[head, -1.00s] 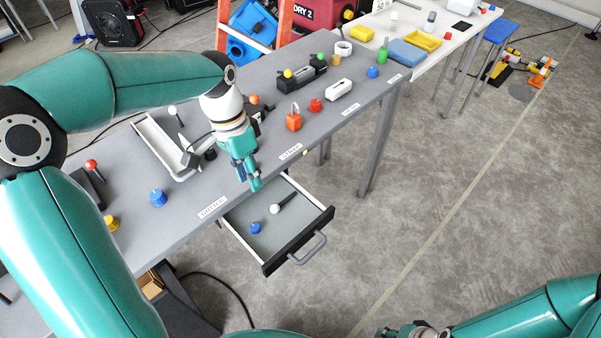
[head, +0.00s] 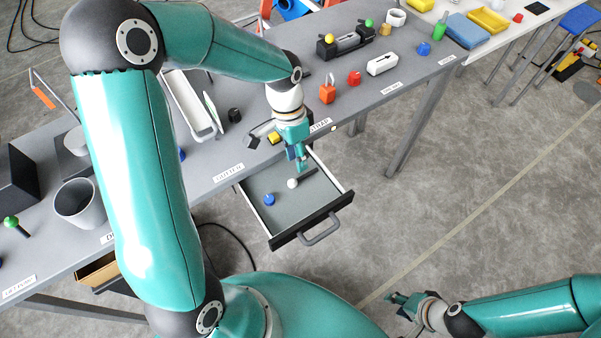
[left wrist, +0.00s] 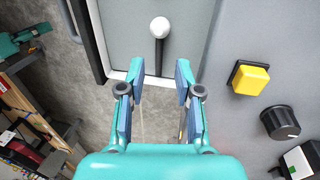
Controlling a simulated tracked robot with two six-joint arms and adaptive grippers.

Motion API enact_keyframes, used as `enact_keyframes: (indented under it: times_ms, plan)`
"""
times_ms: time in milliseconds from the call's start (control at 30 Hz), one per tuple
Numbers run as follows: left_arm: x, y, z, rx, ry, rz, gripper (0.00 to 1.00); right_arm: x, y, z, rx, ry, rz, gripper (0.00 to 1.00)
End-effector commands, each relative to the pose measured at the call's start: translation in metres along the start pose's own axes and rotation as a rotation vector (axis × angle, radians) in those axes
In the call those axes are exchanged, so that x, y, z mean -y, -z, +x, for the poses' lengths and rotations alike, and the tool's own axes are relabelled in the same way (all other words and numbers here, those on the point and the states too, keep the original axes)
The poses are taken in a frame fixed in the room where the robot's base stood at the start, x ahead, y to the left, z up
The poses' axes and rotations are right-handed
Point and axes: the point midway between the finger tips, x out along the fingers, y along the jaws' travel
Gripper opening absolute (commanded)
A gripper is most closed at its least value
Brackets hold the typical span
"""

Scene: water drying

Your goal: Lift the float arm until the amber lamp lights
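A white ball on a dark rod (head: 292,183), possibly the float arm, lies in the open drawer (head: 344,204). In the left wrist view the ball (left wrist: 159,27) and its rod lie ahead of my fingers, in line with the gap. My left gripper (head: 301,168) hangs over the drawer; in its wrist view it (left wrist: 158,75) is open and empty. A yellow square piece on a dark base (left wrist: 250,78) sits on the bench, right of the drawer; I cannot tell whether it is the amber lamp or lit. My right gripper (head: 398,299) is low at the bottom right, fingers too small to read.
A blue knob (head: 269,199) is also in the drawer. A black dial (left wrist: 281,122) is on the bench near the yellow piece. The floor right of the drawer is clear.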

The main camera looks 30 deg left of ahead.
Motion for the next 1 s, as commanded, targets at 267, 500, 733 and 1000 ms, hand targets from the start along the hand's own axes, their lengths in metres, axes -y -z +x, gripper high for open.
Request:
enact_keyframes:
  times_ms: [267,500,733,1000]
  plan:
    - [0.000,-0.001,0.050,0.003,-0.001,0.000,0.34,0.000,0.000,-0.001,0.000,0.000,0.000,0.39]
    - [0.000,-0.001,0.066,0.001,-0.001,0.000,0.34,0.000,0.000,-0.001,0.000,0.000,0.000,0.39]
    - [0.000,-0.001,0.066,-0.001,0.000,-0.001,0.34,0.000,0.000,-0.001,0.000,0.000,0.000,0.39]
    - [0.000,-0.001,0.066,0.000,0.000,-0.002,0.00,0.000,0.000,-0.001,0.000,0.000,0.000,0.39]
